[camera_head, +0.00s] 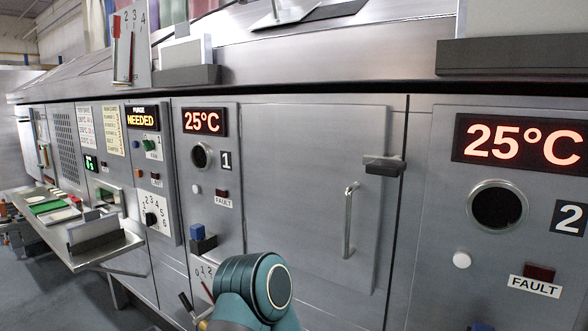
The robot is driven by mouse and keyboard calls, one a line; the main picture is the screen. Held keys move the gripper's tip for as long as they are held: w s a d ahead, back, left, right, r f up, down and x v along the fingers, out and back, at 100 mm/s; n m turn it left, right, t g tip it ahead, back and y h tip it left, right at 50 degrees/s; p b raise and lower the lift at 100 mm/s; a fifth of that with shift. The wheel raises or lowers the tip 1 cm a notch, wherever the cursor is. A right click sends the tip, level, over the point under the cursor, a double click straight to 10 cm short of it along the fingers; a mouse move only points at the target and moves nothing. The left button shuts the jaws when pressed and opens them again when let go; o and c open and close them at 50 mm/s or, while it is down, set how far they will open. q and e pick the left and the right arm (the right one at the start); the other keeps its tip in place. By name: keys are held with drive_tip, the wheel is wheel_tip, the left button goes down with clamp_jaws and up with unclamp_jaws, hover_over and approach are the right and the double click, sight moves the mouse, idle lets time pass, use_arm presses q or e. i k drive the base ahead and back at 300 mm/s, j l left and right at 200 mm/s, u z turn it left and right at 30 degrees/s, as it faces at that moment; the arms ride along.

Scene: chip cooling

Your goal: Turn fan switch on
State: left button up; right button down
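A small green knob (149,145) sits on the control panel (143,175) at the left, under a lit "PURGE NEEDED" display (142,117). A small label lies just below the knob, too small to read for sure. It may be the fan switch, but I cannot tell its setting. A teal link of my own arm rises at the bottom middle, to the right of and below that panel. Neither of my grippers shows, so their fingers are hidden or out of the picture.
Cabinet 1 has a closed door (310,160) with a vertical handle (349,220). A dark latch block (384,166) juts out beside it. Two displays read 25°C (204,121) (525,140). A metal shelf (95,247) sticks out at the left, above open floor.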

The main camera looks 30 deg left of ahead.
sight(149, 146)
drive_tip(key=u, duration=1.9)
drive_tip(key=i+j+z, duration=0.25)
drive_tip(key=i+j, duration=0.35)
drive_tip(key=i+j+z, duration=0.25)
drive_tip(key=i+j, duration=0.3)
drive_tip(key=j, duration=0.15)
